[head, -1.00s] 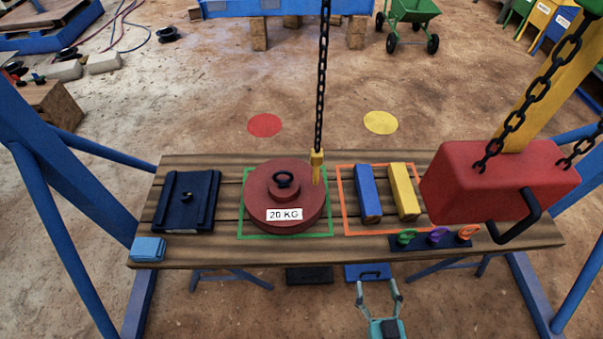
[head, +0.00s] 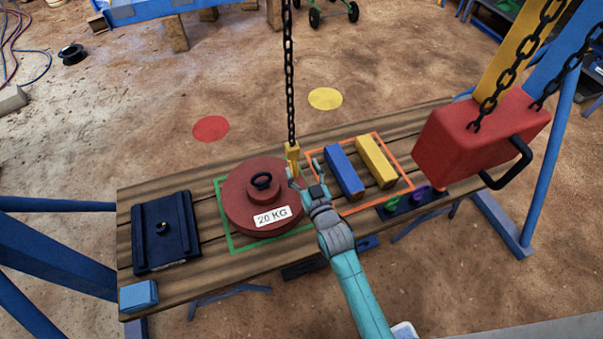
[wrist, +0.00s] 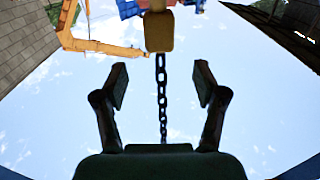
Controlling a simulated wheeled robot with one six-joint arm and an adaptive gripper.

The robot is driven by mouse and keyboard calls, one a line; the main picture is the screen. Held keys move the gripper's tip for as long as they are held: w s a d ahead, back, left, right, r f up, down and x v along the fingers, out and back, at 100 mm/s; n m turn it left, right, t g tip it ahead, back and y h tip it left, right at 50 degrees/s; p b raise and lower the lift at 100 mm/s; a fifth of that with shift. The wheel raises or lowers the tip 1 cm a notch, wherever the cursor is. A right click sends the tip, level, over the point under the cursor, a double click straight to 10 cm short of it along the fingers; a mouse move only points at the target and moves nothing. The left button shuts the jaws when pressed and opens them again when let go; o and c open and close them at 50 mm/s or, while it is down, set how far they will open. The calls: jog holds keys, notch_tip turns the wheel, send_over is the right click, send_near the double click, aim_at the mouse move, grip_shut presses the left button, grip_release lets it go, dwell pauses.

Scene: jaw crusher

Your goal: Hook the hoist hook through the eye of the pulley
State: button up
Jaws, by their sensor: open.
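The hoist hook's yellow block (head: 292,152) hangs on a dark chain (head: 289,75) beside the red round 20 KG weight (head: 246,215). The lower part of the hook is partly hidden by my gripper. A dark eye (head: 262,181) stands on top of the weight; I take this for the pulley. My gripper (head: 304,171) is open, close to the hook on its near right side. In the wrist view, the yellow block (wrist: 158,30) is beyond the open fingers, and the chain (wrist: 162,95) shows between them in the picture. I cannot tell whether they touch the hook.
Blue (head: 345,172) and yellow (head: 376,162) bars lie right of the weight on the wooden bench (head: 205,285). A large red block (head: 465,140) hangs on chains at right. A dark plate (head: 162,232) and a small blue block (head: 138,295) lie at left.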

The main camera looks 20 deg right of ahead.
aim_at(295, 152)
jog(key=w, duration=0.9)
jog(key=shift+w, duration=0.1)
grip_shut()
